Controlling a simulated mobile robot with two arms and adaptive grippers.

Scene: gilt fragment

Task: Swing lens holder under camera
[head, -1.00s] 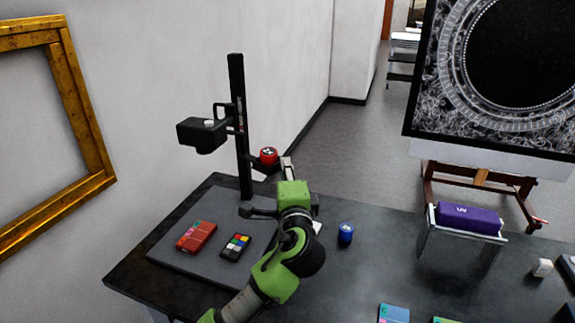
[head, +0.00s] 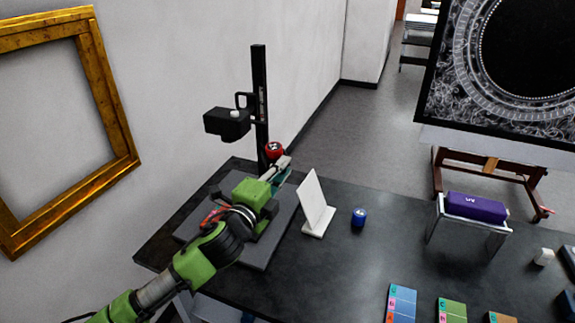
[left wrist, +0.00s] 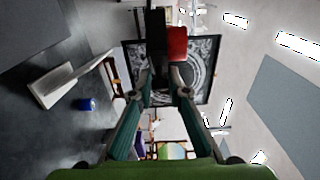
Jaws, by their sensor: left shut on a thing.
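The black camera (head: 227,122) is mounted on the upright black column (head: 259,90) of a copy stand. Below it on the column's right is the lens holder, with a red round part (head: 275,150). In the left wrist view the holder's red part (left wrist: 177,43) sits beside a dark bar (left wrist: 156,30) at my fingertips. My left gripper (head: 281,166), with green body and teal fingers, is shut on the lens holder; its fingers (left wrist: 160,88) converge there. The holder is right of and below the camera, not straight beneath it. My right gripper is out of view.
The stand's grey base (head: 262,252) is largely covered by my left arm. A white upright panel (head: 314,195) and a blue jar (head: 359,217) stand to the right. A purple UV box (head: 475,207) rests on a rack. Colour cards (head: 401,302) lie at the front.

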